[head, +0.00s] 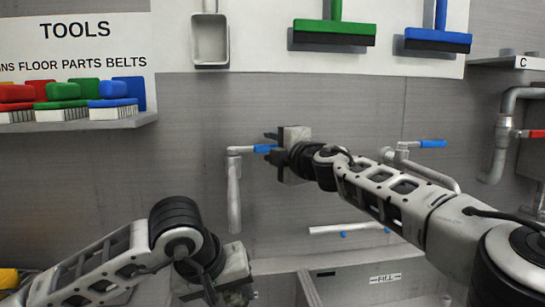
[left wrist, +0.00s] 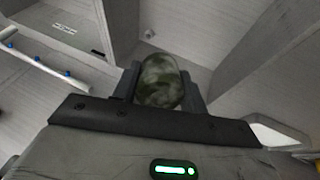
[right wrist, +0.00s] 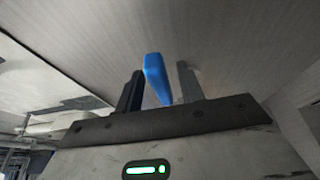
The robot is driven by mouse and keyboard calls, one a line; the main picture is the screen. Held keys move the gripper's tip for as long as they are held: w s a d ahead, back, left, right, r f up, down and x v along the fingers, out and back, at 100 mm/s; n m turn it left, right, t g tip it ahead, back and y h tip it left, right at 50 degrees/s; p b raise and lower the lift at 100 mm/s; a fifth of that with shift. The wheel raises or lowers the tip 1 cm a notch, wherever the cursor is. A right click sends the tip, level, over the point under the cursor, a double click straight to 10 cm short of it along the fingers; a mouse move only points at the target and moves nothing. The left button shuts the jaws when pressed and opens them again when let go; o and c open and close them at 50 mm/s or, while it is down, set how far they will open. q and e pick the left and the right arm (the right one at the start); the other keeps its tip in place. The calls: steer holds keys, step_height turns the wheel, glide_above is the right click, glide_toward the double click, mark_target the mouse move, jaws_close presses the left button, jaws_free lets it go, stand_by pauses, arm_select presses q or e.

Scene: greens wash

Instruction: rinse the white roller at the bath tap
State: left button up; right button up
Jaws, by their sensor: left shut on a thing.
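My left gripper (head: 228,292) is low in the head view, below the left tap's spout. In the left wrist view it is shut on the roller (left wrist: 160,82), a rounded, whitish piece mottled with dark green. The bath tap (head: 234,190) has a blue lever (head: 264,148) and a grey spout pointing down. My right gripper (head: 270,147) is at that lever. In the right wrist view the blue lever (right wrist: 156,80) stands between its parted fingers, closer to the left finger. No water shows at the spout.
A grey basin (head: 330,276) with a FILL label lies below. A second tap with a blue lever (head: 432,144) is at the right. A white bar (head: 345,228) with blue knobs is on the wall. A brush shelf (head: 80,124) is at the left.

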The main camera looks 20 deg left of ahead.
steer(key=shift+a+f, duration=0.1)
stand_by(0.3)
jaws_close()
steer(key=shift+s+r, duration=0.15)
steer(key=shift+r, duration=0.25)
steer(key=shift+s+r+m+t+h, duration=0.1)
steer(key=shift+s+m+t+h, duration=0.15)
steer(key=shift+t+h, duration=0.2)
steer(key=shift+s+d+f+m+t+h, duration=0.2)
steer(key=shift+s+m+t+h, duration=0.15)
steer(key=shift+m+t+h, duration=0.3)
steer(key=shift+s+d+f+m+t+h, duration=0.15)
steer(key=shift+s+m+t+h, duration=0.2)
steer(key=shift+m+h, duration=0.3)
steer(key=shift+w, duration=0.1)
jaws_free()
